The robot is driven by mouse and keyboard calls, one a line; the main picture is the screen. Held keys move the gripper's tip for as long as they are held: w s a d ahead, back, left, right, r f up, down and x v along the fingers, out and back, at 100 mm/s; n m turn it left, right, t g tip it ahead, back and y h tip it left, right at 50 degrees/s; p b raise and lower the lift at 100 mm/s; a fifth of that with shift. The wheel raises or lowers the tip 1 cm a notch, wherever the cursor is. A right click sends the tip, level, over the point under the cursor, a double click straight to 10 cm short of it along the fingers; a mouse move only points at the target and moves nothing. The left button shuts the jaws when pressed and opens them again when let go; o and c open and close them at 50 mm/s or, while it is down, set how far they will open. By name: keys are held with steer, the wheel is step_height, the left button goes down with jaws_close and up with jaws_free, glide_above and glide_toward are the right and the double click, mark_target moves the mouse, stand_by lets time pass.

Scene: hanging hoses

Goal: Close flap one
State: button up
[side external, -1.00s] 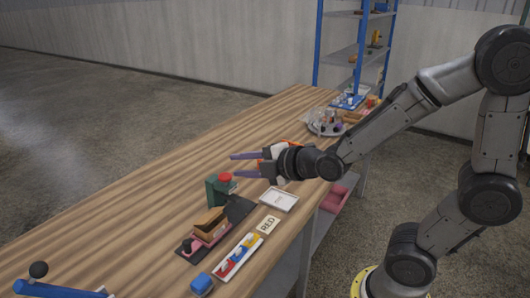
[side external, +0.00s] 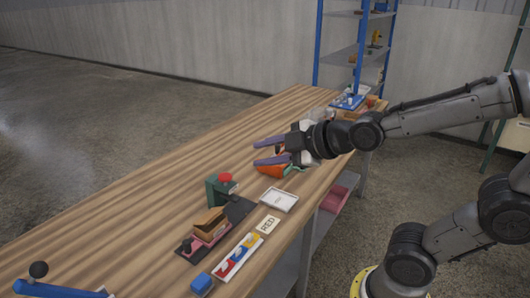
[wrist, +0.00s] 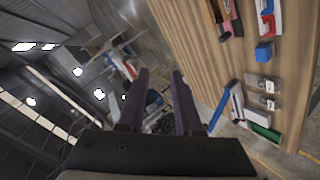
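No part is clearly marked as flap one, so I cannot tell which it is. A brown, tilted, lid-like piece (side external: 209,219) sits on a pink base on the bench, beside a green block with a red knob (side external: 224,177). My gripper (side external: 256,152) is above the bench, beyond and to the right of the green block. Its purple fingers are apart, with nothing seen between them; the wrist view also shows this gap (wrist: 159,78). Two small greyish pieces (wrist: 260,92) show on the bench in the wrist view; their detail is too small to read.
The wooden bench (side external: 130,200) has much bare room on its left. An orange object (side external: 268,171) lies close below my gripper.

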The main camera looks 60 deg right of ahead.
steer(key=shift+c, duration=1.2)
steer(key=shift+s+f+m, duration=0.1)
steer(key=shift+f+m, duration=0.05)
steer(key=shift+m, duration=0.15)
steer(key=shift+c, duration=1.2)
steer(key=shift+s+f+m+g, duration=0.15)
steer(key=shift+f+m+g, duration=0.05)
steer(key=shift+m+g, duration=0.2)
jaws_close()
steer(key=m+g, duration=0.9)
steer(key=m, duration=0.1)
glide_above(211, 215)
steer(key=s+x, duration=0.1)
steer(key=x, duration=0.4)
steer(key=s+x, duration=0.1)
steer(key=x, duration=0.5)
steer(key=s+f+x, duration=0.1)
steer(key=x, duration=0.5)
steer(key=shift+s, duration=0.3)
steer(key=shift+s+f, duration=0.3)
steer(key=shift+f, duration=0.2)
steer(key=shift+s+f, duration=0.25)
steer(key=shift+f, duration=0.25)
steer(key=shift+s+f, duration=0.4)
steer(key=shift+f, duration=0.25)
